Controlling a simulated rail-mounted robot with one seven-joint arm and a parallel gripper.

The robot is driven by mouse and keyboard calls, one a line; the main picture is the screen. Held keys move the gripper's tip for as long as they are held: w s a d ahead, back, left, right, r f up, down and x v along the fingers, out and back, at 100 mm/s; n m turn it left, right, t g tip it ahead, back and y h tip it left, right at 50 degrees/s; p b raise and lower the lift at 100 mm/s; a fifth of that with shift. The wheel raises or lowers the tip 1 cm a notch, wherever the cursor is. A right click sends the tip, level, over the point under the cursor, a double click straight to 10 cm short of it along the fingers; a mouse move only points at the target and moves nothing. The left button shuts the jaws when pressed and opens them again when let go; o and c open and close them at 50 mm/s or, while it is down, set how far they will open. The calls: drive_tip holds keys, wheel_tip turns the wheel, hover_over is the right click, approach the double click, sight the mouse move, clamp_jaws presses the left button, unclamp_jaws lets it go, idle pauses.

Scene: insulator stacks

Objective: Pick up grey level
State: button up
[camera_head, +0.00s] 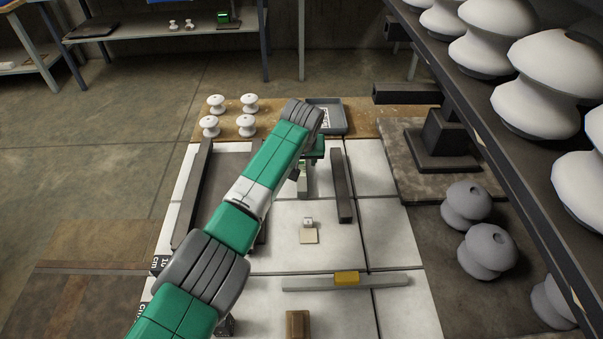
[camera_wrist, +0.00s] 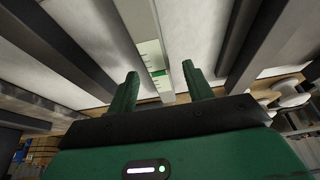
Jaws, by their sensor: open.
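A grey bar with a pale panel and a green band, which looks like the grey level (camera_wrist: 150,45), shows in the wrist view. It runs from the top edge down to between my two green fingers. My gripper (camera_wrist: 160,80) is open, with one finger on each side of the bar's near end. I cannot tell whether they touch it or how high they are above it. In the head view, part of the level (camera_head: 302,185) shows below my wrist; my arm hides the rest. My fingertips are hard to make out there.
Dark bars (camera_head: 343,185) lie on both sides on the white-tiled table. A long grey bar with a yellow block (camera_head: 346,278) lies nearer. White insulators (camera_head: 249,103) and a grey tray (camera_head: 333,117) stand at the back. A shelf of large insulators (camera_head: 553,75) overhangs the right.

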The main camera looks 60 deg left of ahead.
sight(302, 165)
drive_tip(key=shift+x, duration=0.75)
drive_tip(key=shift+w, duration=0.1)
drive_tip(key=shift+r, duration=0.1)
clamp_jaws()
wheel_tip(302, 165, up, 4)
drive_tip(key=p, duration=0.3)
drive_tip(key=shift+d+r, duration=0.1)
drive_tip(key=shift+r, duration=0.15)
drive_tip(key=s+d+p, duration=0.2)
drive_tip(key=s+d, duration=0.1)
drive_tip(key=d, duration=0.1)
drive_tip(key=s+d+p, duration=0.2)
drive_tip(key=d+p, duration=0.1)
drive_tip(key=d, duration=0.2)
drive_tip(key=s+d+p, duration=0.3)
drive_tip(key=d, duration=0.1)
drive_tip(key=shift+s+d+r, duration=0.15)
drive_tip(key=shift+s+r, duration=0.05)
drive_tip(key=shift+s, duration=0.2)
